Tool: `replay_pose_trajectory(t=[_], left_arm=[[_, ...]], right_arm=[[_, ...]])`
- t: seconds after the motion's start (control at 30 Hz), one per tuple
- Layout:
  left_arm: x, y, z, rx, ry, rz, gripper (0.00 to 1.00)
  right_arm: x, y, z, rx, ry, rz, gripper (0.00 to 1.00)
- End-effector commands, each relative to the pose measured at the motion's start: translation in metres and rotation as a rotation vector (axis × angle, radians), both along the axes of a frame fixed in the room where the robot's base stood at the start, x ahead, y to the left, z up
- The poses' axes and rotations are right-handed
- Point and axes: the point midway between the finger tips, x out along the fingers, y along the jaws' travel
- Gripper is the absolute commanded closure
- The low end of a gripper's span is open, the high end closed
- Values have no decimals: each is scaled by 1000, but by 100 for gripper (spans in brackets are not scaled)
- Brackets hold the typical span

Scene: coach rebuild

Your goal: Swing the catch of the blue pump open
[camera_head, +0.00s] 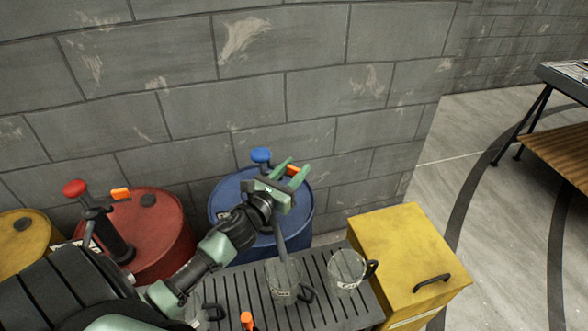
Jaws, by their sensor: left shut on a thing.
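The blue pump shows by its blue knob (261,155), above the blue barrel (225,207). Most of the pump's body is hidden behind my left gripper and wrist. Its orange catch (293,170) shows between the green fingers of my left gripper (292,172), which is shut on it. The left arm reaches in from the lower left, over the slatted grate. My right gripper is not in view.
A red barrel (165,222) with a red-knobbed pump (76,188) and a yellow barrel (20,230) stand left. Clear jugs (347,270) (283,279) stand on a slatted grate (325,300). A yellow box (400,245) is right of it; a grey block wall rises behind.

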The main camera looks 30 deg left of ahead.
Motion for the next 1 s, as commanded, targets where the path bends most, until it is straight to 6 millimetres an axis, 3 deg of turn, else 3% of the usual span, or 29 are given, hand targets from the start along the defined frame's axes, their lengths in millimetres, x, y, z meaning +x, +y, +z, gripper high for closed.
replay_pose_trajectory(t=[0.27,0.6,0.97,1.0], left_arm=[[-6,3,-2,12,-1,-127,100],[-19,5,-4,5,-2,-392,100],[-20,4,0,1,0,-416,100],[-20,4,0,1,0,-416,58]], right_arm=[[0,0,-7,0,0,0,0],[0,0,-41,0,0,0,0],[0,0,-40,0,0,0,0],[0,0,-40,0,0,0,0]])
